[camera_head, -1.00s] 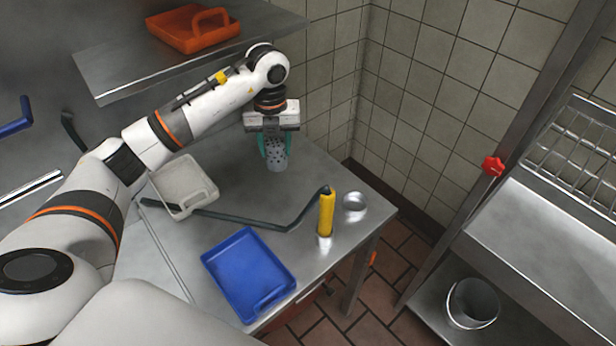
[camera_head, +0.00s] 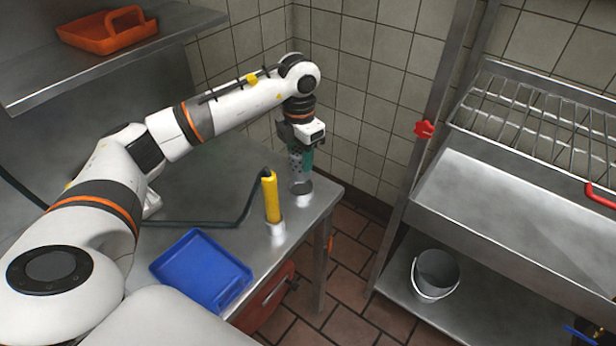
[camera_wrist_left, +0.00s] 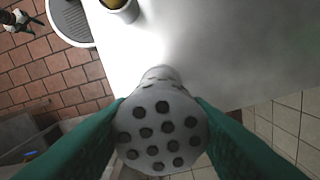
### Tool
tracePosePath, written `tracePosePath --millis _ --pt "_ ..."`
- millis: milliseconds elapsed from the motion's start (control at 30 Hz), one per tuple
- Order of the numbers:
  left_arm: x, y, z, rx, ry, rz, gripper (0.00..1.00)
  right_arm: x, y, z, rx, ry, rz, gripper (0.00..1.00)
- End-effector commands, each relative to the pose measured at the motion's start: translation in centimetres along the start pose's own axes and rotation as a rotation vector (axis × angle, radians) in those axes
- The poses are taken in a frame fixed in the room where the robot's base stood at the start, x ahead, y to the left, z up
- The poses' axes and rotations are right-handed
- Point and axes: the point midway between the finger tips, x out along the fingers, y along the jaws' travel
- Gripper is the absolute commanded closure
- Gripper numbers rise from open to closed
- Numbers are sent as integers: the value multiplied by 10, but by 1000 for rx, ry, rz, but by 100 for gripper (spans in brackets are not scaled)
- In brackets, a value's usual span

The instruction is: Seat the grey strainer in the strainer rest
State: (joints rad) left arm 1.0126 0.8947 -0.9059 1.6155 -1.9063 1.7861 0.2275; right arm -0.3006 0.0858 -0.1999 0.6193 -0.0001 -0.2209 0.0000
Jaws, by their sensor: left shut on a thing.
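My left gripper (camera_head: 301,150) is shut on the grey strainer (camera_head: 296,170), a cup with holes, and holds it above the table's far right corner. The strainer rest (camera_head: 303,189) is a low round metal piece there, directly below the strainer in the head view. The strainer's lower end overlaps it in the picture; I cannot tell whether they touch. In the left wrist view the strainer's holed face (camera_wrist_left: 162,135) sits between both green fingers and hides most of what is below. A small white and green shape (camera_wrist_left: 18,20) there may be my right gripper; its jaws are unclear.
A yellow-handled tool (camera_head: 271,198) stands upright in a metal holder left of the rest. A blue tray (camera_head: 202,270) lies near the table's front edge. An orange tray (camera_head: 108,36) is on the shelf. A bucket (camera_head: 436,275) stands on the right-hand unit's lower shelf.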

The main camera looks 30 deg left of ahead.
Motion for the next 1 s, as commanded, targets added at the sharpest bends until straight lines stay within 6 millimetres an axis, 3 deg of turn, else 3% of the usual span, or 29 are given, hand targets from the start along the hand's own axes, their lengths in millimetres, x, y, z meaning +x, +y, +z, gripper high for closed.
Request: tracePosePath --millis 133,467,833,867,1000 --pt "16 0 0 0 0 1 83 -4 2 11 2 -17 2 35" --pt "53 0 0 -2 -1 0 83 -12 8 5 4 -7 10 35" --pt "60 0 0 -1 2 -1 83 -7 7 1 3 -1 9 35" --pt "60 0 0 -1 2 -1 55 -7 6 1 3 -1 8 35" --pt "59 0 0 -2 1 -1 35 -8 4 1 2 0 5 35"
